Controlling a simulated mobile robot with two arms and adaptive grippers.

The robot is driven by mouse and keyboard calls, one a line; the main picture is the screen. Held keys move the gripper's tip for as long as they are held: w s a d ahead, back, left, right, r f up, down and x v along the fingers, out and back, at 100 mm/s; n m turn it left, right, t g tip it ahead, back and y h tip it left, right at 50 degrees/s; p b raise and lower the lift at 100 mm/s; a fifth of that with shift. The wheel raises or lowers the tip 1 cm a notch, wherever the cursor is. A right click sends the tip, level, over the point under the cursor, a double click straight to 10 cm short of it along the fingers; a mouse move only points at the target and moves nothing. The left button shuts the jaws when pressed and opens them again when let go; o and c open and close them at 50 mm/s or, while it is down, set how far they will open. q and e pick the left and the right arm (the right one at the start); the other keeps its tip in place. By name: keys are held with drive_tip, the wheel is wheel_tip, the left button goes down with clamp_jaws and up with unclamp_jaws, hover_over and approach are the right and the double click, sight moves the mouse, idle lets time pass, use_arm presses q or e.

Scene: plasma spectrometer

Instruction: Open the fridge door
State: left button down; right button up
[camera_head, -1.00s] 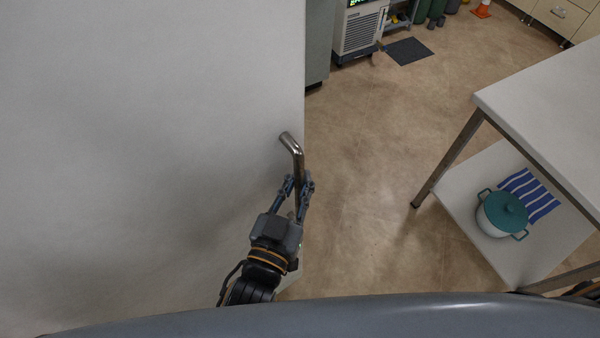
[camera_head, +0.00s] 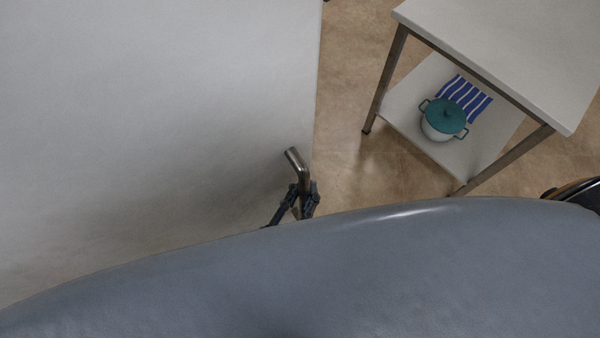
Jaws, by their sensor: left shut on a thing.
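The fridge door (camera_head: 150,110) is a large pale panel that fills the left of the head view. Its metal bar handle (camera_head: 297,163) stands near the door's right edge. My left gripper (camera_head: 305,198) is shut on the handle, with a finger on each side of the bar. My grey body hides the rest of the gripper and the handle's lower part. I cannot tell how far the door stands open, as the fridge's inside does not show. My right gripper is not in view; only a dark piece, perhaps of my right arm, shows at the right edge.
A white table (camera_head: 500,45) with metal legs stands at the right. Its lower shelf (camera_head: 402,108) holds a pot with a teal lid (camera_head: 444,118) and a blue-and-white striped cloth (camera_head: 466,97). Bare brown floor (camera_head: 345,85) lies between the door and the table.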

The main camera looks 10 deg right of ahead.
use_arm(q)
drive_tip(key=shift+s+f, duration=0.2)
drive_tip(key=shift+s, duration=0.15)
drive_tip(key=c, duration=1.7)
unclamp_jaws()
drive_tip(key=shift+o, duration=0.5)
drive_tip(key=shift+a+r, duration=0.1)
drive_tip(key=shift+a, duration=0.2)
drive_tip(key=v, duration=1.2)
drive_tip(key=shift+s+d, duration=0.1)
